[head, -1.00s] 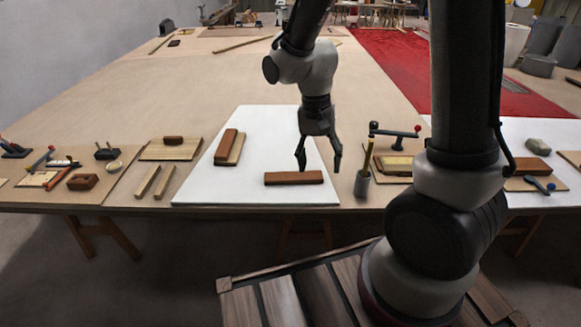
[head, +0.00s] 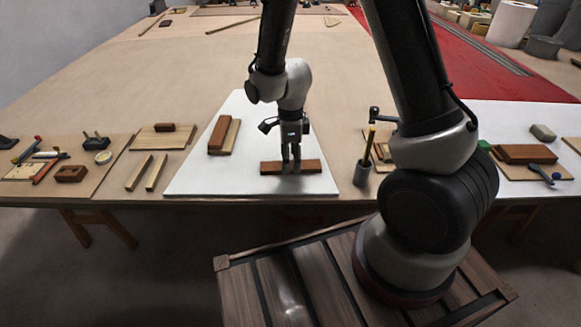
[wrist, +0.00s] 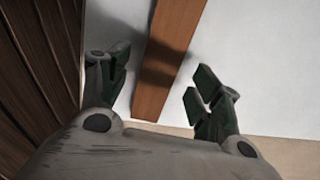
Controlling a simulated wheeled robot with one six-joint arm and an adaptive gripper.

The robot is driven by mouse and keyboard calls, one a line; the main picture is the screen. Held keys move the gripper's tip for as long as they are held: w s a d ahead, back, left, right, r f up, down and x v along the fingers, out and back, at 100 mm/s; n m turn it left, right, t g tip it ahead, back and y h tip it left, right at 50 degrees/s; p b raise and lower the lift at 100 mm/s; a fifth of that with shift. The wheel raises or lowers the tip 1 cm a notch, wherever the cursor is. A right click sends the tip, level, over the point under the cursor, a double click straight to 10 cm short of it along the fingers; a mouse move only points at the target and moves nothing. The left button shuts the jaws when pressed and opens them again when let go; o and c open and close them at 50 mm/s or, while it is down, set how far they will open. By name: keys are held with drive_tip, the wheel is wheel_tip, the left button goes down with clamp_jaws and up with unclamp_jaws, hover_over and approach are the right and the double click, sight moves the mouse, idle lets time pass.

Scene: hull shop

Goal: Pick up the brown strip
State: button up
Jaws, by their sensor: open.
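The brown strip (head: 308,167) lies flat on the white sheet (head: 240,185) near the table's front edge. My gripper (head: 291,168) points down over the middle of the strip in the head view and hides part of it. In the wrist view the strip (wrist: 165,65) runs between the two spread fingers of my gripper (wrist: 160,90), with a gap on each side and dark finger shadows across it. The fingers are open and hold nothing. I cannot tell exactly how high the fingertips are above the sheet.
A brown block on a pale board (head: 222,134) lies to the left on the sheet. A grey cup with a yellow stick (head: 362,172) stands to the right. Two pale sticks (head: 147,172) and hand tools lie farther left. The sheet behind the strip is clear.

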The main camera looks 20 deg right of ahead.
drive_tip(key=shift+f, duration=0.95)
drive_tip(key=c, duration=1.1)
drive_tip(key=shift+c, duration=0.2)
